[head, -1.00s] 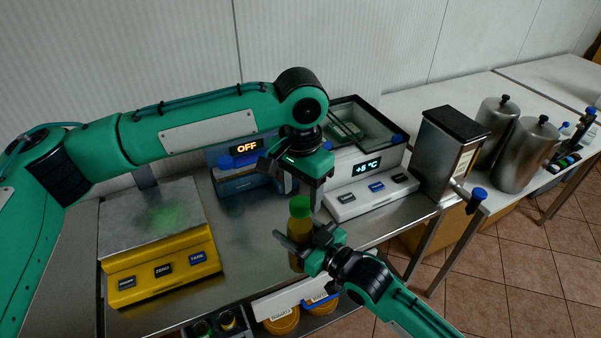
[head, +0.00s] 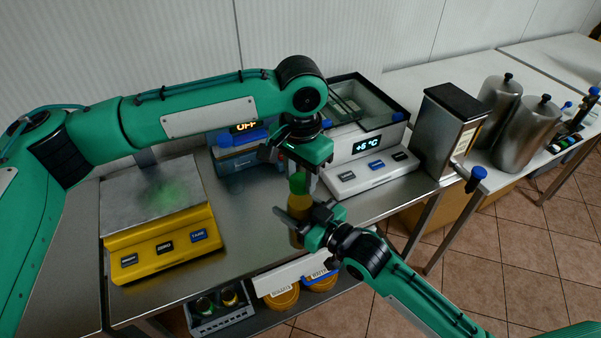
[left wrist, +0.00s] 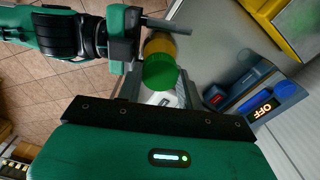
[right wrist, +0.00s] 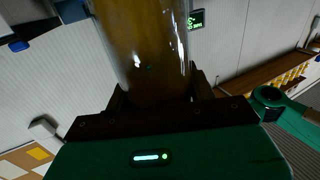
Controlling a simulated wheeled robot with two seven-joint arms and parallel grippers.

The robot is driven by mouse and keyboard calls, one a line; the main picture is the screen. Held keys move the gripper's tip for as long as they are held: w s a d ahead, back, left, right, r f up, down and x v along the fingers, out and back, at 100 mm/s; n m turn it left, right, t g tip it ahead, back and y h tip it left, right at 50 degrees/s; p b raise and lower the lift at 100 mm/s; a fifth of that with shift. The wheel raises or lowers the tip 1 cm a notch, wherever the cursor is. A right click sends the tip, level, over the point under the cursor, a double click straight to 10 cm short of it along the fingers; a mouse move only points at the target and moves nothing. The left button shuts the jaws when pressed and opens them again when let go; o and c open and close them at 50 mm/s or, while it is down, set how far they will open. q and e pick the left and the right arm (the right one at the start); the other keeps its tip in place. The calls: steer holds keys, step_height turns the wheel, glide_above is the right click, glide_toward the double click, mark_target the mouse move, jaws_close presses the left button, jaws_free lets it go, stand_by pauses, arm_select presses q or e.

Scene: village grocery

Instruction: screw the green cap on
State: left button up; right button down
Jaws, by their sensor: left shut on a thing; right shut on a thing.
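The green cap (head: 299,183) sits at the top of a bottle (head: 297,203) with yellow-brown contents, held about upright in the head view. The left wrist view shows the cap (left wrist: 160,72) against the bottle's top (left wrist: 160,44); I cannot tell how far it is threaded. My left gripper (head: 304,172) comes from above and is shut on the cap. My right gripper (head: 298,215) is shut around the bottle's body from the right. The right wrist view shows the bottle (right wrist: 146,50) large between the fingers; its base is partly hidden.
A yellow scale (head: 165,256) stands left on the steel table (head: 245,242). A box dispenser (head: 447,135) and steel canisters (head: 528,135) stand right. A crate (head: 222,318) is below.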

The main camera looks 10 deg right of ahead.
arm_select(q)
steer(key=o, duration=1.2)
steer(key=shift+c, duration=0.2)
step_height(320, 180, up, 12)
